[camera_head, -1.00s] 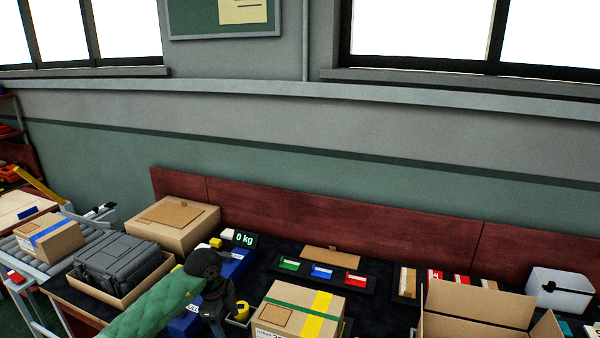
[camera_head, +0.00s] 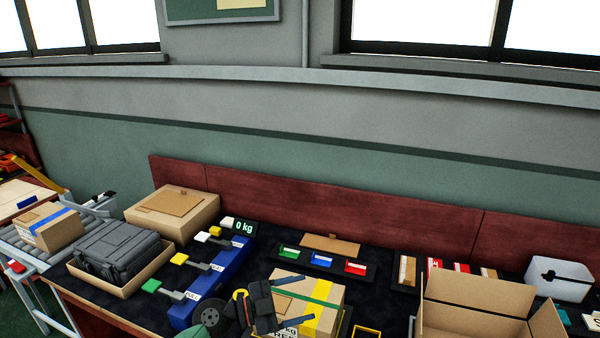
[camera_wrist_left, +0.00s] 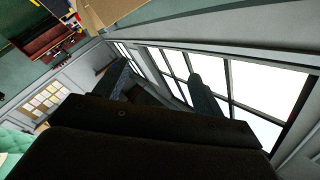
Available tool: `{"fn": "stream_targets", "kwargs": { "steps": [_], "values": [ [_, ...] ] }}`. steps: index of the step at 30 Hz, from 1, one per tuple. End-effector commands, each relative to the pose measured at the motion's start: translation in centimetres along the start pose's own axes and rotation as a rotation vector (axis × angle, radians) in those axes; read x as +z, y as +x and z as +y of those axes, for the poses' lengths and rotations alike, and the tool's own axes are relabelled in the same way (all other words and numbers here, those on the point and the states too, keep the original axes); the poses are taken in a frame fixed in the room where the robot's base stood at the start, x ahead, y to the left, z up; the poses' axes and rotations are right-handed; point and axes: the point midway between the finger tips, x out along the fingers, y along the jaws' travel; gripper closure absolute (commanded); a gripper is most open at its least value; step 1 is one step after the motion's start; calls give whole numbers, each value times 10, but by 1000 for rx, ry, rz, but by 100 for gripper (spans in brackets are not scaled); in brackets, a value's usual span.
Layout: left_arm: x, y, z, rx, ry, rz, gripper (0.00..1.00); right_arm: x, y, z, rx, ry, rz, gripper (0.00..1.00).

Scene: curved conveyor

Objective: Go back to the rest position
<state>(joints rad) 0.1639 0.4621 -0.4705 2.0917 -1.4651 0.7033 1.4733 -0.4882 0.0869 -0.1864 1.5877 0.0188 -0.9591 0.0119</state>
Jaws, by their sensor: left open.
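My left gripper (camera_head: 300,300) is at the bottom middle of the head view, in front of a closed cardboard box (camera_head: 327,292) with green and yellow tape, and hides part of it. Its dark fingers are apart with nothing between them. The left wrist view shows the two open fingers (camera_wrist_left: 160,84) against the windows and wall, also empty. Whether the gripper touches the taped box cannot be told. My right gripper is not in view.
A blue scale unit (camera_head: 215,287) with coloured tabs stands left of the gripper. A grey case (camera_head: 117,250) sits in a shallow carton further left. An open carton (camera_head: 478,293) stands at the right. A conveyor (camera_head: 20,243) is at far left.

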Motion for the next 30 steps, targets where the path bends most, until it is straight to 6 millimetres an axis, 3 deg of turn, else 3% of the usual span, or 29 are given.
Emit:
{"fn": "stream_targets", "kwargs": {
  "steps": [3, 7, 12, 16, 20, 23, 26, 30],
  "values": [
    [-19, -10, -18, -234, -20, 60, 31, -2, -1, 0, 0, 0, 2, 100],
    [-26, -33, -40, -494, -57, 60, 31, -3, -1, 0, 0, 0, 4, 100],
    [-15, -78, -54, -805, -144, -39, 31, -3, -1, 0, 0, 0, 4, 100],
    [6, -118, -49, -1000, -237, -185, 31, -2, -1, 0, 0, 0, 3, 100],
    [32, -158, -27, -1142, -356, -378, 31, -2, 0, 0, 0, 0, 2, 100],
    [52, -188, 1, -1206, -459, -551, 31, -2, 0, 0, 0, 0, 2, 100],
    [68, -214, 39, -1225, -574, -737, 31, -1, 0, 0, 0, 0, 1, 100],
    [81, -244, 104, -1171, -745, -1000, 31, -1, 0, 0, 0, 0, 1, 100]
  ]
}}
